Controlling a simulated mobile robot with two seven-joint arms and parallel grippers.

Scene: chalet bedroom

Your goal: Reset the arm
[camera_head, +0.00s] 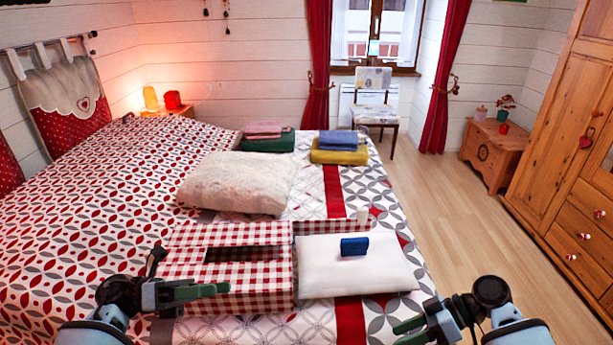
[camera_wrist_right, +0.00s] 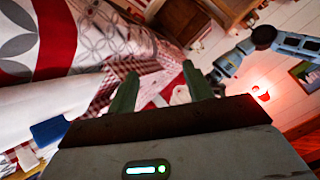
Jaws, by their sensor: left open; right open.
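My left gripper (camera_head: 205,291) is in the lower left of the head view, in front of the near side of a red-and-white checked box (camera_head: 230,272) on the bed. It is open, and I see nothing between its fingers. My right gripper (camera_head: 408,331) is at the bottom right of the head view, near the bed's right edge. In the right wrist view, the right gripper (camera_wrist_right: 160,85) shows two green fingers spread apart with nothing held between them.
On the bed (camera_head: 70,250) lie a white pillow (camera_head: 325,275) with a blue item (camera_head: 354,246) on it, a cream cushion (camera_head: 240,182), and folded cloths, including a yellow one (camera_head: 338,157). The wooden floor (camera_head: 445,200) is clear. A wooden wardrobe (camera_head: 550,110) stands right.

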